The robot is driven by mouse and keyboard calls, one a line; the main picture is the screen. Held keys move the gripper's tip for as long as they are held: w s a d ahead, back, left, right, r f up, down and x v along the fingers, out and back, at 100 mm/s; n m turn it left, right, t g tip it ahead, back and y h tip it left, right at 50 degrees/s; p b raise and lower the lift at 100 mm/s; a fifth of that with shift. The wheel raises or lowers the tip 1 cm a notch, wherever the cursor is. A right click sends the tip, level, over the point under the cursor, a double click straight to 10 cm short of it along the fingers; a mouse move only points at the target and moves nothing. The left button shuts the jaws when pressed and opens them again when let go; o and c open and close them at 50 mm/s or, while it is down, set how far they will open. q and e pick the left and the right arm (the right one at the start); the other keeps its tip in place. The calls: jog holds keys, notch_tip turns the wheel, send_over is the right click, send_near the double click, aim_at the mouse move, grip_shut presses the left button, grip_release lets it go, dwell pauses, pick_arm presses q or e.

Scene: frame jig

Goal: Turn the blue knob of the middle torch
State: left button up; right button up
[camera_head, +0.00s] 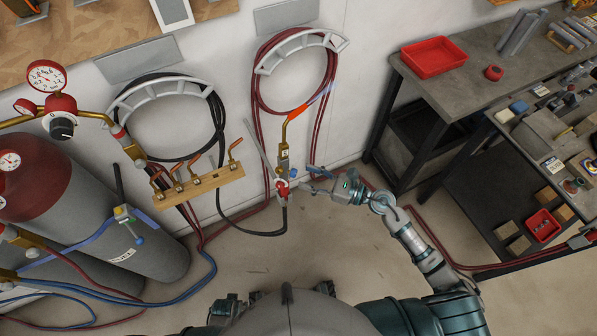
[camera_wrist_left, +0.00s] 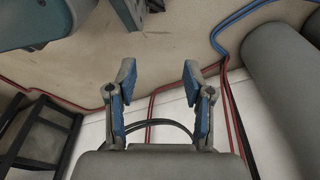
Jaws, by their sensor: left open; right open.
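The middle torch (camera_head: 284,160) hangs upright near the wall, with a brass neck and an orange tip. A red knob (camera_head: 283,188) sits at its lower left side. A small blue knob (camera_head: 294,173) shows on its right side, close to my right gripper's fingers. My right gripper (camera_head: 305,181) is open, reaching in from the right with its fingertips beside the torch body. I cannot tell whether the fingers touch the knob. My left gripper (camera_wrist_left: 157,80) is open and empty in the left wrist view, over floor and hoses.
Gas cylinders (camera_head: 150,258) with gauges stand at left, with another torch (camera_head: 125,215) beside them. A wooden rack (camera_head: 200,187) of brass nozzles is left of the middle torch. Hoses hang on wall hooks. A workbench (camera_head: 480,60) with a red tray (camera_head: 433,57) is at right.

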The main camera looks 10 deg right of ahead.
aim_at(296, 172)
jog(key=shift+p+x, duration=0.3)
jog(key=shift+x, duration=1.6)
pick_arm(q)
jog(key=shift+s+a+f, duration=0.1)
jog(key=shift+s+f, duration=0.6)
jog(key=shift+f, duration=0.15)
pick_arm(e)
grip_shut()
pick_arm(q)
jog(key=shift+r, duration=0.1)
pick_arm(e)
jog(key=m+p, duration=0.4)
jog(key=m, duration=0.1)
jog(key=shift+r, duration=0.15)
pick_arm(q)
jog(key=s+a+f, duration=0.2)
jog(key=s+f, duration=0.3)
jog(key=s, duration=0.6)
jog(key=shift+f+g+p, duration=0.3)
jog(key=shift+g+p, duration=0.05)
jog(key=shift+g, duration=0.05)
pick_arm(e)
jog(key=shift+w+m, duration=0.1)
jog(key=shift+m, duration=0.4)
jog(key=shift+d, duration=0.1)
